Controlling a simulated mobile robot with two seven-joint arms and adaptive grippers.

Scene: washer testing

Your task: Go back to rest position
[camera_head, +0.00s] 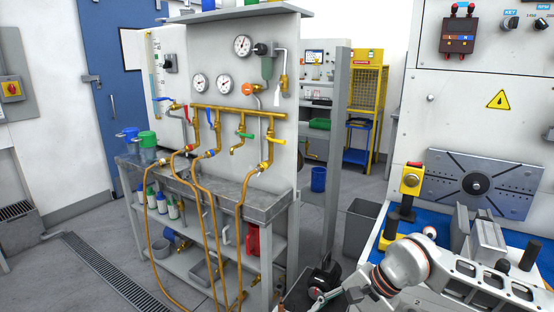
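One of my arms (400,265), white and silver, comes in from the lower right. It reaches left along the bottom edge in front of the blue-topped bench. At its left end is a dark shape that looks like my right gripper (323,282), low in the picture near the floor. Its fingers are too small and partly cut off, so I cannot tell whether it is open or holds anything. My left gripper is not in view.
A test bench with gauges, brass pipes and hoses (240,125) stands at left centre. A grey post (327,150) rises beside it. Open floor (90,225) lies at left.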

